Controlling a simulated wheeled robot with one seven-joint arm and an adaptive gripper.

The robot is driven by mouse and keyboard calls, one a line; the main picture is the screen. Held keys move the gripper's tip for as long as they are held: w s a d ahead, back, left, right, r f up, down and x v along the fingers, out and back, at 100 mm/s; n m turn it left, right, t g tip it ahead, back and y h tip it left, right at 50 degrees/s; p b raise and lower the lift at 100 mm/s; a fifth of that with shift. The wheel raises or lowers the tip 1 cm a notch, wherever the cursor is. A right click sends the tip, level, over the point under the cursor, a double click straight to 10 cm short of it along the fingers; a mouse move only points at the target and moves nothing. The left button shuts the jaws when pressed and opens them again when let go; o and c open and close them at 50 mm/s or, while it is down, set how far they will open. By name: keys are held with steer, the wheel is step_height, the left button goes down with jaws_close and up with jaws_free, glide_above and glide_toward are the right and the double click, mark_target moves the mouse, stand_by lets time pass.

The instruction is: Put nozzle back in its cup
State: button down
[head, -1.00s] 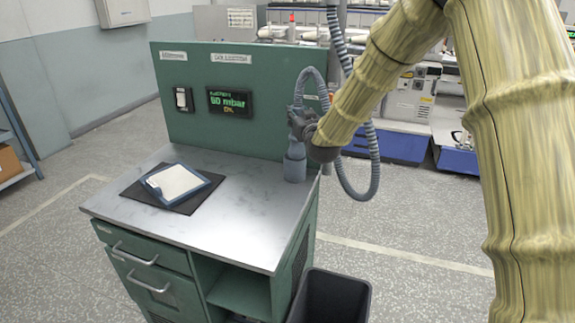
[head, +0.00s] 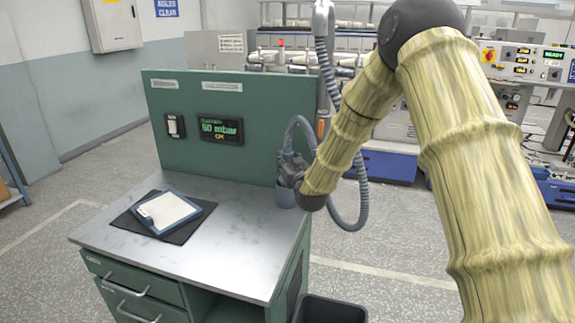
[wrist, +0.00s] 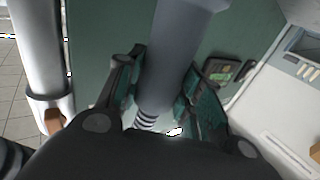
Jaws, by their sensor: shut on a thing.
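The nozzle (wrist: 165,70) is a blue-grey cylinder with a ribbed neck, held between the two teal-padded fingers of my gripper (wrist: 168,95) in the wrist view. In the head view my gripper (head: 290,170) is at the back right corner of the cabinet top, shut on the nozzle. The blue-grey cup (head: 285,197) stands on that corner directly below my gripper. The nozzle's lower end is hidden in the head view, so I cannot tell how far it is inside the cup. A grey hose (head: 362,190) loops from the nozzle to the right and up.
The steel cabinet top (head: 225,250) holds a clipboard (head: 166,211) on a dark mat. A green panel (head: 230,95) with a pressure display (head: 222,130) rises behind. A grey post (head: 323,60) stands to the panel's right. A dark bin (head: 330,308) stands at the cabinet's right.

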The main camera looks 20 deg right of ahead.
steer(key=shift+w+f, duration=0.25)
steer(key=shift+f, duration=0.9)
steer(key=shift+s+r, duration=0.1)
steer(key=shift+s, duration=0.1)
steer(key=c, duration=0.9)
jaws_free()
steer(key=shift+f, duration=0.2)
steer(key=shift+c, duration=0.2)
steer(key=shift+r, duration=0.1)
steer(key=s+b, duration=0.2)
steer(key=s, duration=1)
